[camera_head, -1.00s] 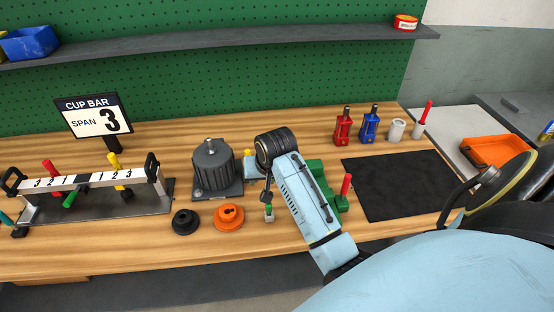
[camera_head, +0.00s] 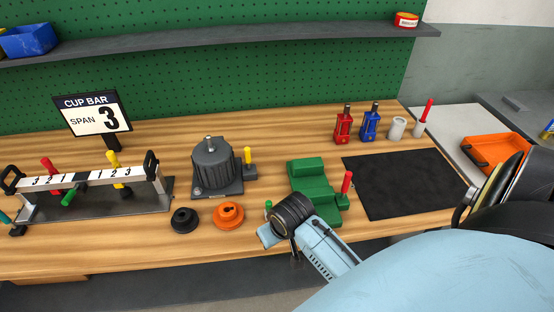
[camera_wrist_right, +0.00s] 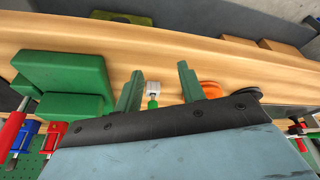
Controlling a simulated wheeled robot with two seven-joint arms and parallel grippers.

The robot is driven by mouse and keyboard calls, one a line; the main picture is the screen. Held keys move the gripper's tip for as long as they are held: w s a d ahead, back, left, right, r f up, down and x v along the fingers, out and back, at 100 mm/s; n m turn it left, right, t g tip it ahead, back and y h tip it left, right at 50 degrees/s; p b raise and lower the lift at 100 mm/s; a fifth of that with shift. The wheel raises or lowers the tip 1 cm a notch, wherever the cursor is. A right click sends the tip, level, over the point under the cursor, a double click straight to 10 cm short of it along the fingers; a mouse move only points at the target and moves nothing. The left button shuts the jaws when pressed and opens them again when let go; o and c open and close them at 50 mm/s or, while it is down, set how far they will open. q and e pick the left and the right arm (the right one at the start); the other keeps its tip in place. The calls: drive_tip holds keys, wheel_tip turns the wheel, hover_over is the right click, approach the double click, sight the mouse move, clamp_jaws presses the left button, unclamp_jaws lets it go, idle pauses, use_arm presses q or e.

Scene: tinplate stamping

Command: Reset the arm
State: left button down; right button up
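My right arm (camera_head: 325,246) is light blue with a black ringed wrist joint (camera_head: 292,213), low over the bench's front edge. In the right wrist view my right gripper (camera_wrist_right: 160,72) has two green fingers standing apart, with nothing clasped. A small pale block (camera_wrist_right: 153,90) with a green handle shows between the fingers, beyond them; its green tip (camera_head: 268,204) shows beside the wrist in the head view. My left gripper is not in view.
A green stepped block (camera_head: 308,172) with a red handle stands close to my right arm. A grey motor-like unit (camera_head: 212,165), an orange disc (camera_head: 228,215) and a black disc (camera_head: 184,220) stand left. A black mat (camera_head: 400,182) lies bare at right. The cup bar (camera_head: 85,180) is far left.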

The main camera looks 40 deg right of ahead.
idle(0.5)
drive_tip(key=s+a+r+n, duration=0.1)
drive_tip(key=s+a+r, duration=0.1)
drive_tip(key=s, duration=0.3)
drive_tip(key=s+a+r+n+y, duration=0.1)
drive_tip(key=s+a+r, duration=0.1)
drive_tip(key=s, duration=0.2)
drive_tip(key=s+a+r+n, duration=0.1)
drive_tip(key=s+a+r, duration=0.15)
drive_tip(key=s, duration=0.25)
wheel_tip(320, 180, down, 29)
drive_tip(key=s+g+b, duration=0.1)
drive_tip(key=g+b, duration=0.1)
drive_tip(key=b, duration=0.3)
drive_tip(key=s+d+f+b, duration=0.2)
drive_tip(key=s+f, duration=0.6)
drive_tip(key=f, duration=0.2)
drive_tip(key=s+d+f+b, duration=0.2)
drive_tip(key=s+f, duration=0.6)
drive_tip(key=f, duration=0.1)
drive_tip(key=shift+s+f+n+g, duration=0.35)
drive_tip(key=shift+f+n+g, duration=0.05)
